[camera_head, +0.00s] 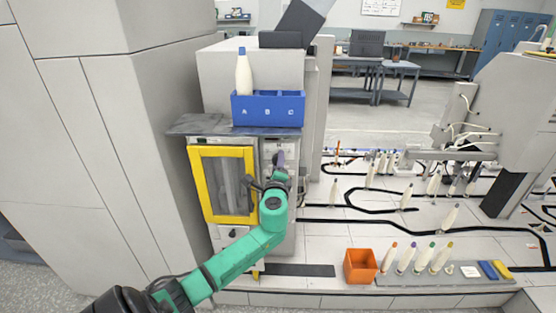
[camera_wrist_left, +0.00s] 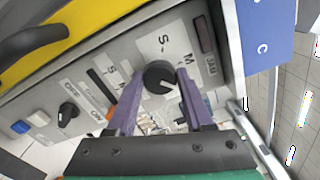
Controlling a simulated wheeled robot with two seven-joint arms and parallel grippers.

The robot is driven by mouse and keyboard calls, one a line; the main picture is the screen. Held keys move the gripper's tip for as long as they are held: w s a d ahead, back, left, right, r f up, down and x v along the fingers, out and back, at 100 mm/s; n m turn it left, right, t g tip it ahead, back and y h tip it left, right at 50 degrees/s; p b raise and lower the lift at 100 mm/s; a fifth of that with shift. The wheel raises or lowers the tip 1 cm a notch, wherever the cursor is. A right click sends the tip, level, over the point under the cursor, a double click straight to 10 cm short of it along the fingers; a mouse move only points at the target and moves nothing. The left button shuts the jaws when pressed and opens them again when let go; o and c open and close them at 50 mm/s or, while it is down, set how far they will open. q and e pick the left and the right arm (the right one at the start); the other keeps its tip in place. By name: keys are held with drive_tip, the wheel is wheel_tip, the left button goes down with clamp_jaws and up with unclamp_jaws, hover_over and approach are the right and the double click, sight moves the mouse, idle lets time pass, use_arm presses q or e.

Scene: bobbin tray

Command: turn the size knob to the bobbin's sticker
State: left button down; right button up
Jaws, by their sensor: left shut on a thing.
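The size knob (camera_wrist_left: 160,77) is a black round dial on a grey panel, with the letters S and M printed beside it. My left gripper (camera_wrist_left: 159,74) has its two purple fingers on either side of the knob and is shut on it. In the head view the left gripper (camera_head: 279,160) reaches the panel right of the yellow-framed door; the knob is hidden there. A white bobbin with a blue top (camera_head: 244,72) stands upright at the A side of the blue tray (camera_head: 268,110). Its sticker cannot be read. My right gripper is not in view.
The yellow-framed door (camera_head: 222,216) with a dark handle is left of the gripper. Smaller switches (camera_wrist_left: 68,113) sit on the same panel. An orange bin (camera_head: 360,266) and several bobbins with coloured tops (camera_head: 421,258) stand at the lower right.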

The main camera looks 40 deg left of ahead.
use_arm(q)
drive_tip(key=shift+m+p, duration=0.55)
drive_tip(key=shift+m, duration=0.65)
drive_tip(key=shift+f, duration=0.1)
drive_tip(key=shift+c, duration=1.4)
unclamp_jaws()
drive_tip(key=b+v, duration=0.2)
drive_tip(key=v, duration=1.2)
drive_tip(key=shift+s+d, duration=0.2)
drive_tip(key=shift+d, duration=0.05)
